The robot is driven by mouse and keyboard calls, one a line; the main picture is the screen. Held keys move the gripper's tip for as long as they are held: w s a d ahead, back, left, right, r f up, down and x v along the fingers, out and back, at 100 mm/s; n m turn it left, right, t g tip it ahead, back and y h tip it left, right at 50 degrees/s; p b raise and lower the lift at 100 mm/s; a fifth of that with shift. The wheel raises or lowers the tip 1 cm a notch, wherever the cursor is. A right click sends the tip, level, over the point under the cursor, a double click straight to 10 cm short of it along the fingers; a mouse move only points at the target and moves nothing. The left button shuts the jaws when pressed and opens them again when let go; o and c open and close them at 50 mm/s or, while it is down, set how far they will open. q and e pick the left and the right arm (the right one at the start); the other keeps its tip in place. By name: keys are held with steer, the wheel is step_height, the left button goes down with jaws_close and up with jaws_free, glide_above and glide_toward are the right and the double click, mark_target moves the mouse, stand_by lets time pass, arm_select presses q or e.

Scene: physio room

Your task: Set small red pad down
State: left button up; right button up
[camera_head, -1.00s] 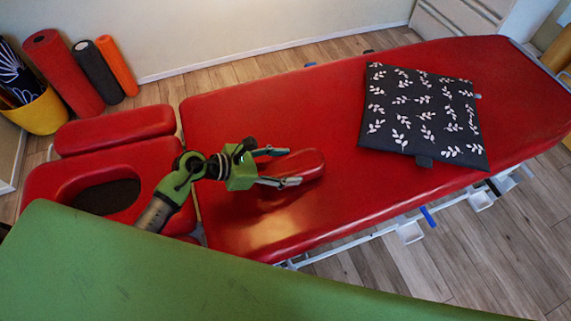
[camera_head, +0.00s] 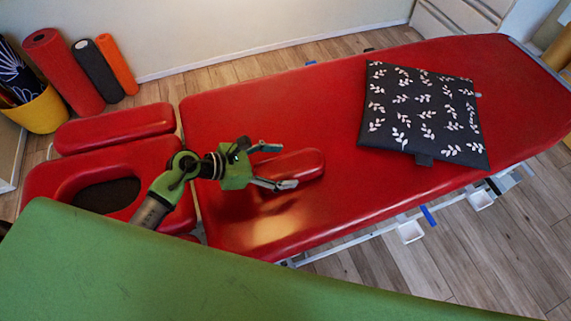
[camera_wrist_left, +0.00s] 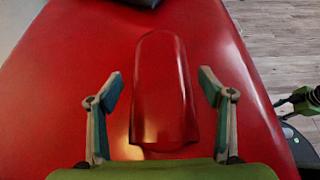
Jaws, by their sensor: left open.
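The small red pad (camera_head: 297,166) lies on the red treatment table (camera_head: 330,100), near the table's left end. In the left wrist view the pad (camera_wrist_left: 162,90) lies lengthwise between the two fingers, with a visible gap on each side. My left gripper (camera_head: 273,167) is open around the pad's near end, and its fingers (camera_wrist_left: 160,90) do not touch it. The pad appears to rest on the table surface. A green and black arm part at the right edge of the left wrist view may be my right arm; its jaws cannot be made out.
A dark leaf-patterned cushion (camera_head: 420,112) lies on the table to the right. A green surface (camera_head: 120,265) fills the near left. Red headrest pads (camera_head: 115,130) adjoin the table's left end. Foam rollers (camera_head: 64,72) and a yellow bucket (camera_head: 42,112) stand by the wall.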

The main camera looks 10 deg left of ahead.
arm_select(q)
steer(key=b+v, duration=0.1)
steer(key=v, duration=0.9)
steer(key=shift+s+a+r, duration=0.15)
steer(key=shift+a+r, duration=0.05)
steer(key=shift+s+f, duration=0.1)
